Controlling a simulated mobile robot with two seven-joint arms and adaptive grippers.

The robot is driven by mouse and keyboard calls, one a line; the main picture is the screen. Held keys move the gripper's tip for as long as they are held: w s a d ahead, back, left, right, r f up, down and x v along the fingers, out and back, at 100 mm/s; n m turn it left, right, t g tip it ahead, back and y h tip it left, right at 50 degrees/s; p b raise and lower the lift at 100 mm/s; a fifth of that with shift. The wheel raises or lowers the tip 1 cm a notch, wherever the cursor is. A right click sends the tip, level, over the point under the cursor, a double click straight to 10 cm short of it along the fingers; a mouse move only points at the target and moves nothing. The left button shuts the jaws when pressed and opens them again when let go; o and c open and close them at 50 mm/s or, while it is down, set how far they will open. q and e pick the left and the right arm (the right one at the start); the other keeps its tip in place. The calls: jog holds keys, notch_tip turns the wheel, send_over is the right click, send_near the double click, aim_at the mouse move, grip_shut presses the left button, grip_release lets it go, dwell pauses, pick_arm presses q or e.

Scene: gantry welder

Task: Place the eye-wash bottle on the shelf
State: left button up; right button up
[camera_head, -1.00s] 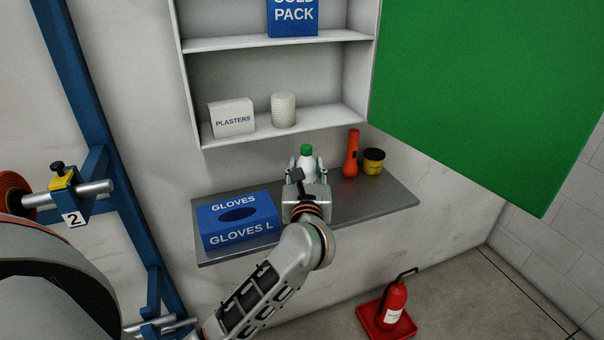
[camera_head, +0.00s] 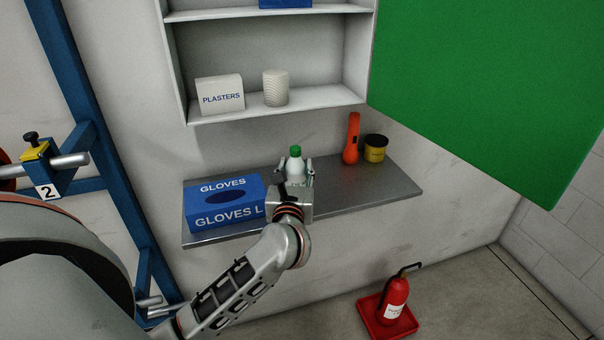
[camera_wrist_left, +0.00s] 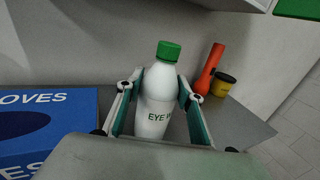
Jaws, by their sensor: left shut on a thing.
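The eye-wash bottle (camera_head: 296,168) is white with a green cap and stands upright at the metal ledge. In the left wrist view the bottle (camera_wrist_left: 157,100) sits between the two fingers, its label partly hidden. My left gripper (camera_head: 296,178) is shut on the bottle's body. It also shows in the left wrist view (camera_wrist_left: 158,95). Whether the bottle's base touches the ledge is hidden. The white wall cabinet's lower shelf (camera_head: 322,95) is above the ledge. My right gripper is not in view.
A plasters box (camera_head: 220,95) and a white roll (camera_head: 275,88) stand on that shelf, with free room to their right. A blue gloves box (camera_head: 224,202) is left of the gripper. An orange torch (camera_head: 351,138) and yellow-black jar (camera_head: 375,148) stand right. The green cabinet door (camera_head: 490,80) hangs open.

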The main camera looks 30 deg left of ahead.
pick_arm(q)
jog(key=shift+s+a+r, duration=0.1)
jog(key=shift+s, duration=0.05)
jog(key=o, duration=1.3)
jog(key=shift+f, duration=0.2)
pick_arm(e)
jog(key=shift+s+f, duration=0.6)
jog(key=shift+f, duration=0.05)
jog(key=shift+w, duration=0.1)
